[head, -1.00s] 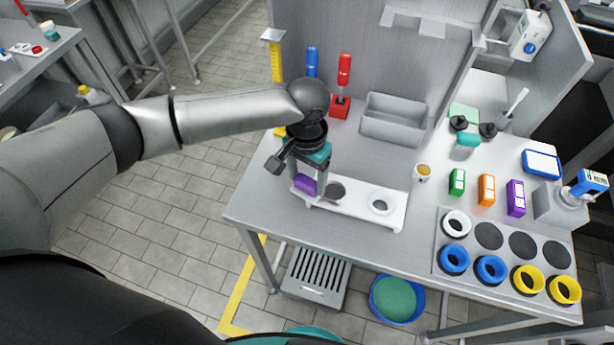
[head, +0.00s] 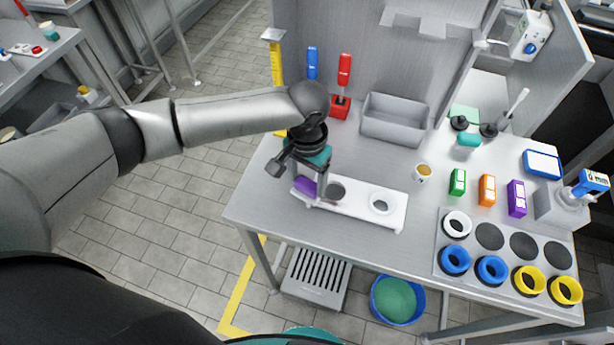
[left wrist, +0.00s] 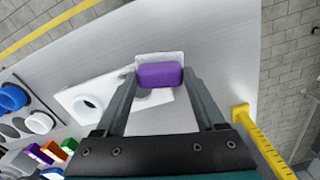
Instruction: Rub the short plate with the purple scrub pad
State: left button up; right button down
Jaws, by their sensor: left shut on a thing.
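My left gripper (head: 310,192) is over the left part of the steel table. In the left wrist view its fingers (left wrist: 160,88) are shut on the purple scrub pad (left wrist: 160,75), which also shows in the head view (head: 304,187). A small pale rimmed piece (left wrist: 160,57) shows just beyond the pad; I cannot tell whether they touch. I cannot tell for sure which piece is the short plate. My right gripper is not in view.
A grey bin (head: 392,122), a red tool in its stand (head: 341,100) and a blue-handled tool (head: 312,62) stand behind. Coloured rings (head: 490,270) fill the front right. The table's middle is fairly clear.

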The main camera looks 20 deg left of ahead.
pick_arm(q)
jog(key=shift+f, duration=0.7)
